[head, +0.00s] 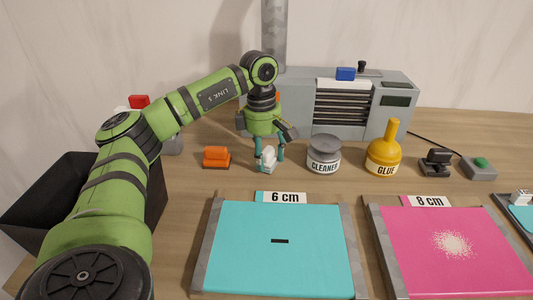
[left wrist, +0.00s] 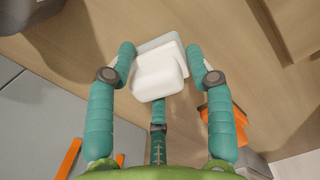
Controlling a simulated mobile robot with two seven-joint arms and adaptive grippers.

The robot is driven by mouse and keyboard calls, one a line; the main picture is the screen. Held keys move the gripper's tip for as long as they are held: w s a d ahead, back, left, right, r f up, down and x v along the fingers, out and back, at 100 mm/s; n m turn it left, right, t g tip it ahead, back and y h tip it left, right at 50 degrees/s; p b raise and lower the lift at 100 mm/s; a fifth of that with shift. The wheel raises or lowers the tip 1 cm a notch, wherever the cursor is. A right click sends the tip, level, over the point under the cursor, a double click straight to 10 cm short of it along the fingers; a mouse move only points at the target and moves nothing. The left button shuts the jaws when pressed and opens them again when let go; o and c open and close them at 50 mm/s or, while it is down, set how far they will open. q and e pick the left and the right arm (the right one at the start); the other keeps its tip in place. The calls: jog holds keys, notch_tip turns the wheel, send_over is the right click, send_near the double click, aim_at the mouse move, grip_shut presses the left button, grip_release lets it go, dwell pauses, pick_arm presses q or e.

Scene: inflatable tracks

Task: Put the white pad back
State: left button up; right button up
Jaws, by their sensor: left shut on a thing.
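The white pad (head: 268,156) is between the fingertips of my left gripper (head: 269,161), at the back middle of the table. My left gripper is shut on it and points down. My right gripper is not in view.
An orange block (head: 216,157) lies left of the gripper. The cleaner jar (head: 324,154) and glue bottle (head: 384,155) stand to the right. A grey machine (head: 400,100) is behind. Teal (head: 280,270) and pink (head: 480,275) sheets lie in front. A black bin (head: 40,205) is left.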

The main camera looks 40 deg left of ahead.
aim_at(263, 149)
pick_arm(q)
jog(key=o, duration=1.1)
jog(key=shift+o, duration=0.2)
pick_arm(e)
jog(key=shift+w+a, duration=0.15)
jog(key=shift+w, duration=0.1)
pick_arm(q)
jog(key=r, duration=0.3)
jog(key=r+p, duration=0.1)
jog(key=r, duration=0.6)
jog(key=shift+s+a+r+p, duration=0.1)
jog(key=shift+a+r+p, duration=0.05)
jog(key=shift+a+p, duration=0.25)
jog(key=shift+r+p, duration=0.5)
jog(key=shift+r, duration=0.4)
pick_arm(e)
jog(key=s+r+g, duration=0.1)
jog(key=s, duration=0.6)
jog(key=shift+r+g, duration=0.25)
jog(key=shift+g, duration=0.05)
